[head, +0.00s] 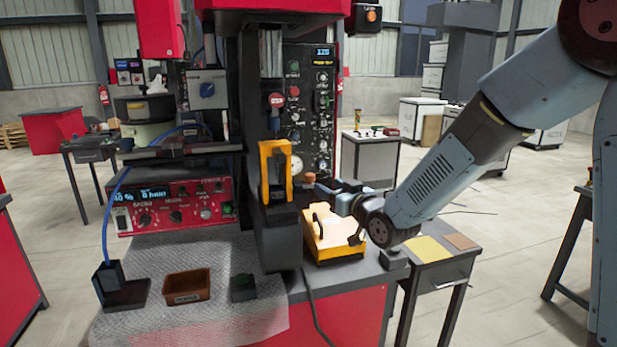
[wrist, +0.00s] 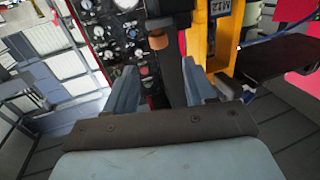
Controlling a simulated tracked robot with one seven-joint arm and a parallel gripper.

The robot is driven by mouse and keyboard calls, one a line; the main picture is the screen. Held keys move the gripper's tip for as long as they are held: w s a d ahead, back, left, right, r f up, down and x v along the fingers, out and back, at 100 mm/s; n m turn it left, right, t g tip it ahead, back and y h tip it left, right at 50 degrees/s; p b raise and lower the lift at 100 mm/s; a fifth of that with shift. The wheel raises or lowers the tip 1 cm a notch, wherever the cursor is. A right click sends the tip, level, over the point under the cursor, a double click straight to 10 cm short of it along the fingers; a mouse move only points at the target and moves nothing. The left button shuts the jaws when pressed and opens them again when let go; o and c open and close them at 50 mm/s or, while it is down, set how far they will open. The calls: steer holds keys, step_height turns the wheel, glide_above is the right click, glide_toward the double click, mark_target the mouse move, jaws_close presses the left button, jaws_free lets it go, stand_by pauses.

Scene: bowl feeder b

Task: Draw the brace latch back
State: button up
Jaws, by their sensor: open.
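No part is marked as the brace latch. A small brown knob (head: 309,179) on a dark stem sits just right of the yellow upright frame (head: 276,172) on the machine, and I cannot tell for certain that it is the latch. My gripper (head: 326,190) is open beside it, reaching in from the right. In the wrist view the knob (wrist: 158,42) lies ahead of my open, empty fingers (wrist: 160,85), roughly in line with the gap and apart from them. The yellow frame (wrist: 201,45) stands beyond the right finger.
A yellow box with a handle (head: 335,241) sits on the bench below my gripper. A dark control panel with dials (head: 308,110) stands behind the knob.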

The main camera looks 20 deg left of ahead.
mark_target(312, 177)
steer(key=x, duration=1)
steer(key=shift+w+a, duration=0.25)
steer(key=shift+c, duration=0.2)
jaws_close()
